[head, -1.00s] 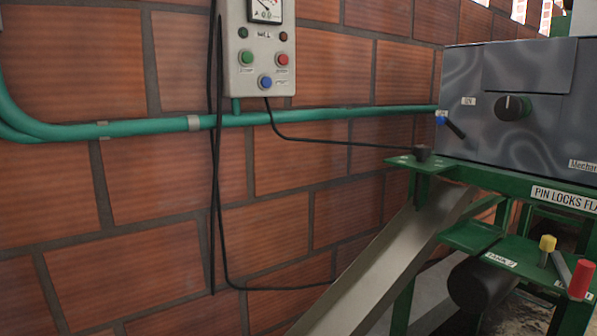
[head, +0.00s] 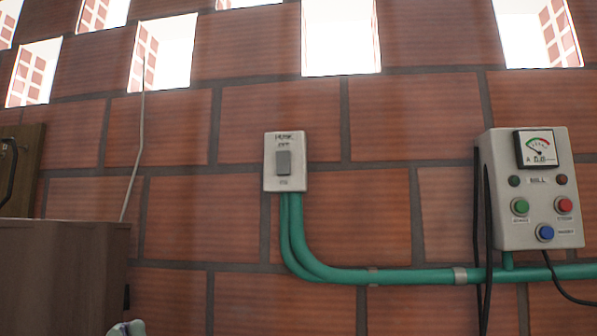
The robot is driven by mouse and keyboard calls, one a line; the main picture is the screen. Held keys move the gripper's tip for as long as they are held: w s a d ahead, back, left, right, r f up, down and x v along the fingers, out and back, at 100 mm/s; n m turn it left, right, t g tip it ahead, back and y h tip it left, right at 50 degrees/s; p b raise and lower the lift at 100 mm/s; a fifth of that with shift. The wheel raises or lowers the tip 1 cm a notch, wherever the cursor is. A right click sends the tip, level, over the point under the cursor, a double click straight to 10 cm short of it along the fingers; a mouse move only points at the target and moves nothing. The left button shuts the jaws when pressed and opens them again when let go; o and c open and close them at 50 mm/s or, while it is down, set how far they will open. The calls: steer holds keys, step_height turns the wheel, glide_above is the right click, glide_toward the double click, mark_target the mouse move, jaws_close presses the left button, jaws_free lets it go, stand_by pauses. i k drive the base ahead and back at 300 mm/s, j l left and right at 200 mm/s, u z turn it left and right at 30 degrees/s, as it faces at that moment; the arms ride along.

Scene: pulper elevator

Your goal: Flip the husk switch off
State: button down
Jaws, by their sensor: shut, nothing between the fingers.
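The husk switch (head: 284,161) is a pale upright plate on the brick wall, near the middle of the head view. It has a grey rocker (head: 283,162) in its centre. Small lettering above the rocker appears to read HUSK and OFF, and ON below it. I cannot tell which way the rocker is tilted. Nothing covers the switch. My gripper is not in view.
The mill control box (head: 529,188), with a gauge and buttons, hangs to the right. Green conduit (head: 400,276) runs below the switch towards it. A brown cabinet (head: 60,275) stands at lower left. A pale object (head: 127,328) is cut off at the bottom edge.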

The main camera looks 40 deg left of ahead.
mark_target(282, 158)
steer(key=u, duration=1.15)
